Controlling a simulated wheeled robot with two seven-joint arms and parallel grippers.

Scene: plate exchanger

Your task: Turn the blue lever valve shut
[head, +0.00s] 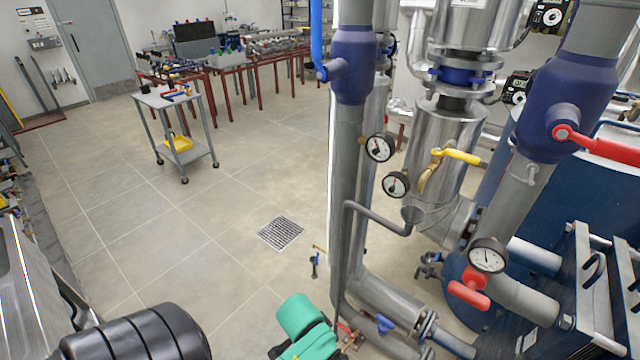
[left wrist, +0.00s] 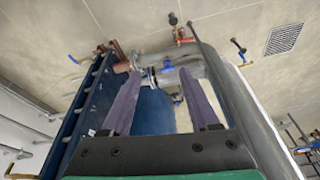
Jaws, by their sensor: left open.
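The blue lever (head: 318,40) is on the left side of a dark blue valve body (head: 353,65) in the head view. The lever points up, along its grey vertical pipe (head: 350,145), and its upper end is cut off by the picture edge. My left gripper (left wrist: 161,70) shows only in the left wrist view. Its two purple-grey fingers are apart, with nothing held between them. I cannot identify the blue lever in the left wrist view, so its distance from the gripper cannot be told. My right gripper is in neither view.
A second valve with a red lever (head: 600,145) stands at right. Gauges (head: 380,147), a yellow handle (head: 457,156) and steel pipes crowd the space between. A blue plate exchanger (left wrist: 85,100) lies left of the fingers. Open floor with a drain (head: 280,233) is at left.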

